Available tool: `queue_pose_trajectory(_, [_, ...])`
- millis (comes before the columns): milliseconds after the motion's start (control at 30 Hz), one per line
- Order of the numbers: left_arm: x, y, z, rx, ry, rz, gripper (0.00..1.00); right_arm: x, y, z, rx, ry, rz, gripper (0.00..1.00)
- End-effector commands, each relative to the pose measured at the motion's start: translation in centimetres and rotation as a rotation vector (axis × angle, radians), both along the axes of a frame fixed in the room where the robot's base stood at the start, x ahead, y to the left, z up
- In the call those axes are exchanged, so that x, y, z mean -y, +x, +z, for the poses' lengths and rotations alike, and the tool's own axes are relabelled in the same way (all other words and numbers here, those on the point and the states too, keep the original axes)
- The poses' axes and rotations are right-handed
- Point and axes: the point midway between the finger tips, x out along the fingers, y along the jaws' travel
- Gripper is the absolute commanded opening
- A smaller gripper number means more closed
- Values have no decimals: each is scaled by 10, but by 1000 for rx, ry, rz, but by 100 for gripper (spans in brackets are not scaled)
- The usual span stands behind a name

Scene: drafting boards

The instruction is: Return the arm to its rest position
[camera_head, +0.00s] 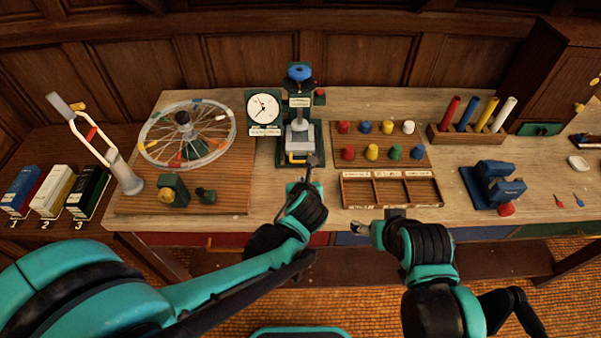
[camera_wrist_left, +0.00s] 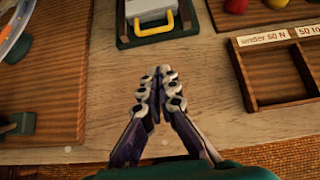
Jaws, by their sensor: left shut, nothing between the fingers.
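My left gripper (camera_head: 311,164) is over the front part of the workbench (camera_head: 270,205), just in front of the green press stand. In the left wrist view its fingers (camera_wrist_left: 160,76) are together, with nothing between them, above bare wood. My left arm reaches in from the left of the head view. My right gripper (camera_head: 360,229) is at the bench's front edge, pointing left; it is too small to tell whether it is open or shut.
The green press (camera_head: 299,135) with a dial (camera_head: 263,108) stands behind my left gripper. A spoked wheel (camera_head: 187,135) on a wooden board is to the left. A sorting tray (camera_head: 390,190), colored knobs (camera_head: 371,152) and a blue vise (camera_head: 493,183) are to the right.

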Motion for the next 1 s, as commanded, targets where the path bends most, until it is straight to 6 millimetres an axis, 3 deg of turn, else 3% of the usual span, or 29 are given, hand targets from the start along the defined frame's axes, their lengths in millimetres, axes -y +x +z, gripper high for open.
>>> queue_pose_trajectory(33, [0, -8, 9, -1, 0, -1, 0, 0, 0, 7, 0, 0, 0, 74])
queue_pose_trajectory(200, [0, -23, 20, 0, 0, -1, 0, 0, 0, 13, 0, 0, 0, 74])
queue_pose_trajectory(533, [-1, -27, 22, -1, -6, 7, 0, 0, 0, 13, 0, 0, 0, 74])
queue_pose_trajectory(633, [-11, -29, 25, -12, -76, 75, 0, 0, 0, 13, 0, 0, 0, 74])
queue_pose_trajectory(767, [-45, -37, 33, -43, -328, 329, 0, 0, 0, 13, 0, 0, 0, 74])
queue_pose_trajectory(1000, [-122, -77, 48, -76, -1030, 1075, 0, 0, 0, 13, 0, 0, 0, 74])
